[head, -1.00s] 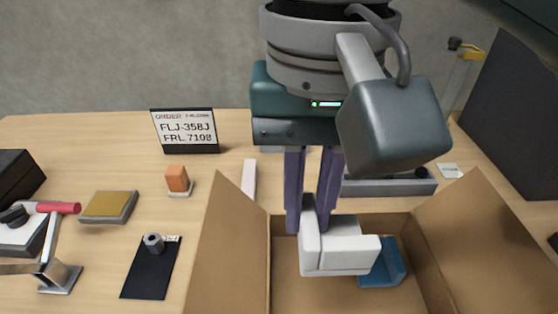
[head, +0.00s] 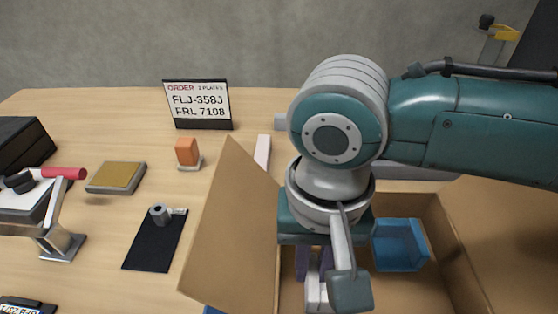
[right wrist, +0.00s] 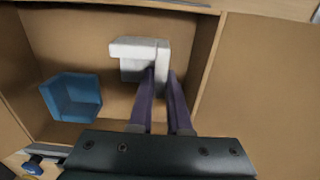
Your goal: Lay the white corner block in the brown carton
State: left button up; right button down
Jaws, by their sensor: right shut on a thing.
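The white corner block (head: 313,292) is between the purple fingers of my right gripper (head: 313,265), which is shut on it. It is low inside the open brown carton (head: 235,225), and my wrist hides much of it in the head view. The right wrist view shows the white block (right wrist: 135,47) at the fingertips of my right gripper (right wrist: 160,82), over the carton floor (right wrist: 95,50). I cannot tell whether it touches the floor. A blue corner block (head: 399,245) lies in the carton, apart from the white one; it also shows in the right wrist view (right wrist: 72,97). My left gripper is not in view.
The carton's flaps stand open. Left of it are a black mat (head: 155,240) with a grey nut-like part, an orange block (head: 187,152), a yellow-topped pad (head: 117,177) and a red-handled clamp (head: 62,174). An order sign (head: 198,104) stands behind.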

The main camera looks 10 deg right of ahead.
aim_at(313, 266)
jog(key=shift+f, duration=0.15)
jog(key=c, duration=0.9)
grip_release()
jog(key=shift+o, duration=0.2)
notch_tip(313, 266, up, 12)
jog(key=p, duration=0.3)
jog(key=s+a+f+n+y, duration=0.1)
jog(key=s+a+n+y, duration=0.1)
jog(key=s+a, duration=0.15)
jog(key=s+d+f+n+t+h, duration=0.1)
jog(key=s+d+n+t, duration=0.2)
jog(key=s+d, duration=0.5)
jog(key=d, duration=0.5)
jog(key=shift+s+f+t+h, duration=0.3)
jog(key=shift+s+f+h, duration=0.05)
jog(key=shift+h, duration=0.05)
